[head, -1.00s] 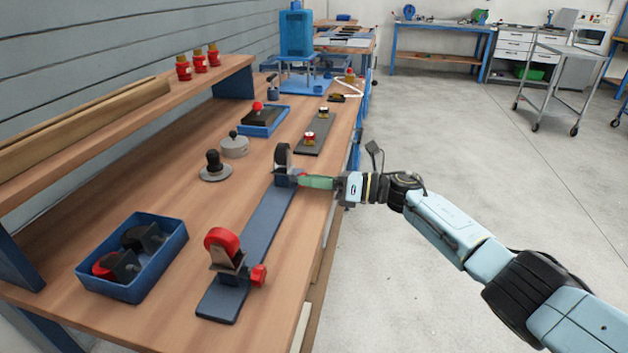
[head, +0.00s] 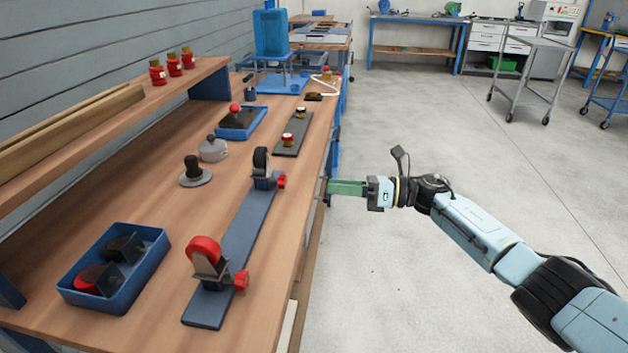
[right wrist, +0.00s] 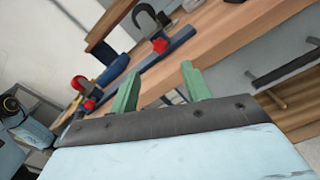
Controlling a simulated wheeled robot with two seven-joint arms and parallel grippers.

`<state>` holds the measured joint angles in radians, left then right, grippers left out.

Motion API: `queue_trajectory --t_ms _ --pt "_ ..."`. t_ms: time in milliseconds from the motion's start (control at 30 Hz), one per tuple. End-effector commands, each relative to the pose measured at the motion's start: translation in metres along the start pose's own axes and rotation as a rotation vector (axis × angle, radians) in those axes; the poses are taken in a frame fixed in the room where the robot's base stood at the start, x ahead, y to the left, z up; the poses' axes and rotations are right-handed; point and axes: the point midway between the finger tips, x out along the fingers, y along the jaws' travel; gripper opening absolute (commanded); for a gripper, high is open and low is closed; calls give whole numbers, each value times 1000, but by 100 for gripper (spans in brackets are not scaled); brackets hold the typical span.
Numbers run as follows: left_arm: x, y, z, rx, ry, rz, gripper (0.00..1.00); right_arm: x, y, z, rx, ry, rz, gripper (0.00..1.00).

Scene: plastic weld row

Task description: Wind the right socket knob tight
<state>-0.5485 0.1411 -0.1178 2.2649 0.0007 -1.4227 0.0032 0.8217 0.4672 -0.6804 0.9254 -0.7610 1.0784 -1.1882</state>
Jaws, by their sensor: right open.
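A blue-grey rail (head: 245,232) on the bench carries two sockets. The far socket holds a black wheel (head: 261,161) and has a red knob (head: 282,182) on its right side. The near one holds a red wheel (head: 205,253) and has a red knob (head: 241,280). My right gripper (head: 329,187) is open and empty, to the right of the far knob and apart from it, at the bench's edge. In the right wrist view its green fingers (right wrist: 160,82) are spread, with the far knob (right wrist: 159,43) beyond them. My left gripper is out of view.
A blue tray (head: 70,294) with wheel parts stands at the near left. Open floor is right of the bench.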

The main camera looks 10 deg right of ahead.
Motion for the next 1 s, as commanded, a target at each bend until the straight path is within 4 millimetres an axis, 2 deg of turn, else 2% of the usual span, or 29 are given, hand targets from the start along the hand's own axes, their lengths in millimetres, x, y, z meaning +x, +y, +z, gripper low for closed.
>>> queue_trajectory --t_ms 100,200,667,767,867,967,1000 --pt "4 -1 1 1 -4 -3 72 -18 0 0 0 0 -1 48" --pt "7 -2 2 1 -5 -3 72 -27 0 0 0 0 0 48" --pt "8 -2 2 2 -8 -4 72 -31 0 -1 19 -9 -6 48" --pt "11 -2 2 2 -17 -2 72 -30 -4 -4 113 -53 -43 48" --pt "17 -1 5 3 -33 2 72 -33 -12 -14 310 -146 -122 48" --pt "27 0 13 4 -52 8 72 -43 -22 -39 595 -278 -240 48" --pt "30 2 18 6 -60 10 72 -49 -25 -53 721 -337 -293 48"
